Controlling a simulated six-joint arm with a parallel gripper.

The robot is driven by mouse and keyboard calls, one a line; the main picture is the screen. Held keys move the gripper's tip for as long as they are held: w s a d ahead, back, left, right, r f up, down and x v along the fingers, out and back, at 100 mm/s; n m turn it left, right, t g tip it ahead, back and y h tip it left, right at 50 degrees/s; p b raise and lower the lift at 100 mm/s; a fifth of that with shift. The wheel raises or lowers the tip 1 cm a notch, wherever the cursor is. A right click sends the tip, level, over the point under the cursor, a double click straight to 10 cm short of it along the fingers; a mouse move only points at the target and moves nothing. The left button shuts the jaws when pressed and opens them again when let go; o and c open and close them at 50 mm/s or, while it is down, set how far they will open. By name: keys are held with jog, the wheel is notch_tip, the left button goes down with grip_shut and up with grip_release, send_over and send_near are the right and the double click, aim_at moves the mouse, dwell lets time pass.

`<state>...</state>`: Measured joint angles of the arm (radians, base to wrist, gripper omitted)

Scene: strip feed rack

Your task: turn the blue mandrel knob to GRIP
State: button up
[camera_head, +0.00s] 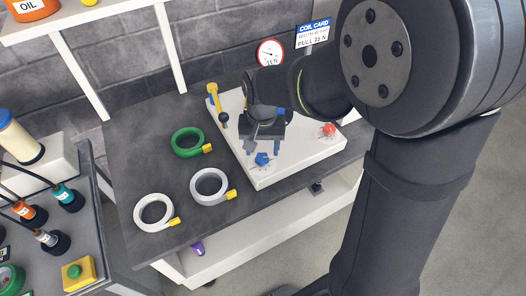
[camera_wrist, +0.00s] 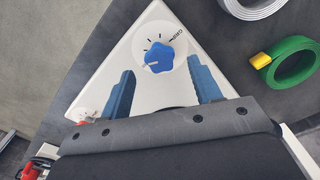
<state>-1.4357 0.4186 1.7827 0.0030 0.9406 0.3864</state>
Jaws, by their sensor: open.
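The blue mandrel knob (camera_head: 262,159) sits on the near corner of the white rack plate (camera_head: 300,165). In the wrist view the knob (camera_wrist: 158,58) is in the middle of a round white dial with black tick marks. A pale pointer line on the knob appears to face left, and the dial's lettering, likely GRIP, is at the upper right. My gripper (camera_head: 264,147) is open above the plate, close to the knob. In the wrist view its two blue fingers (camera_wrist: 161,71) stand apart, one left and one right of the knob, without visibly touching it.
A red knob (camera_head: 329,129) is on the plate's right side. A yellow-topped lever (camera_head: 212,88) stands at its back left. Green (camera_head: 187,142), grey (camera_head: 209,187) and white (camera_head: 153,213) coils lie on the dark table at left. A gauge (camera_head: 270,52) and coil card (camera_head: 313,34) are behind.

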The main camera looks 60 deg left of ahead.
aim_at(262, 160)
jog(key=shift+f, duration=1.45)
jog(key=shift+c, duration=0.5)
jog(key=c, duration=0.9)
